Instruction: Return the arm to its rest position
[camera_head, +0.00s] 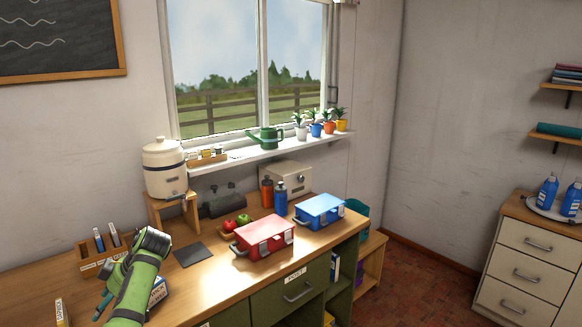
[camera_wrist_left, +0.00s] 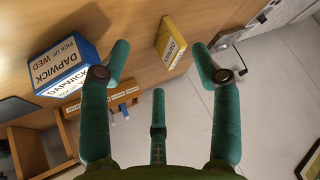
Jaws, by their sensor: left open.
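My left arm comes in at the bottom left of the head view, bent over the wooden desk. Its left gripper (camera_head: 104,298) shows small there, partly covered by my own arm. In the left wrist view the gripper (camera_wrist_left: 162,70) has its teal fingers spread apart, with nothing between them. Beyond the fingers lie a blue box (camera_wrist_left: 62,62) lettered DAPWICK and a yellow box (camera_wrist_left: 170,42), both apart from the gripper as far as I can tell. My right gripper is in no view.
The blue box (camera_head: 158,291) stands partly behind my arm, and the yellow box (camera_head: 61,313) is at the lower left. A wooden marker rack (camera_head: 98,265) and a dark mat (camera_head: 193,254) are near. Red (camera_head: 263,233) and blue (camera_head: 320,208) cases stand farther right.

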